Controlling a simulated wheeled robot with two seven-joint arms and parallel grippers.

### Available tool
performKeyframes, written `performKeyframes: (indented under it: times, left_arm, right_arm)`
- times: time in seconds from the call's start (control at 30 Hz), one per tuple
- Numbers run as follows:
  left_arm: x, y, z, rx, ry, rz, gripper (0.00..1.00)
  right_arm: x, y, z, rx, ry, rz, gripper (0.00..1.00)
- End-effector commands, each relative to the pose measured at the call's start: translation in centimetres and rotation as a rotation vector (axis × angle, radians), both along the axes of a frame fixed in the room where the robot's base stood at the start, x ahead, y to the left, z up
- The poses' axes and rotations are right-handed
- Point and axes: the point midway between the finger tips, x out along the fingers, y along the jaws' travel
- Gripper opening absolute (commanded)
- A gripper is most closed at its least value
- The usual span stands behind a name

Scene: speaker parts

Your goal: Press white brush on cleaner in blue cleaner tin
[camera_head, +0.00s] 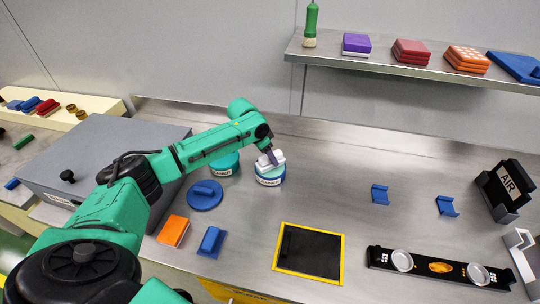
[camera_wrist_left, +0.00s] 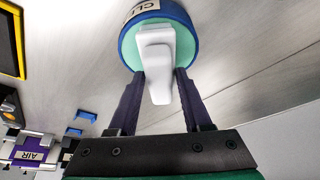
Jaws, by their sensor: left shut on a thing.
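The blue cleaner tin (camera_head: 270,180) stands on the steel counter near the middle of the head view. Its label and blue rim also show at the top of the left wrist view (camera_wrist_left: 188,12). The white brush (camera_head: 275,162) is at the mouth of this tin, and it is a pale block in the wrist view (camera_wrist_left: 156,50). My left gripper (camera_head: 269,155) is above the tin, shut on the brush with a dark finger on each side. The brush overlaps the tin's greenish inside; I cannot tell how firmly it touches. My right gripper is out of view.
A teal cleaner tin (camera_head: 224,166) stands close left of the blue one. A blue lid (camera_head: 205,195), an orange sponge (camera_head: 173,231) and a blue block (camera_head: 211,241) lie nearer. A yellow-edged black mat (camera_head: 309,250) lies in front. A shelf (camera_head: 400,66) runs behind.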

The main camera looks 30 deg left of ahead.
Motion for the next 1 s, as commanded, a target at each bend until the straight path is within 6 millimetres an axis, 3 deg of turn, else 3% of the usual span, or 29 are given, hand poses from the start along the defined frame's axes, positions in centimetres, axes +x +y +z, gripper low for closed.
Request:
performKeyframes:
  times: [1.0]
  left_arm:
    - [-0.18,-0.03,-0.42,0.001,0.007,-0.001,0.05]
  right_arm:
    - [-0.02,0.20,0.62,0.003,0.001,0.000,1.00]
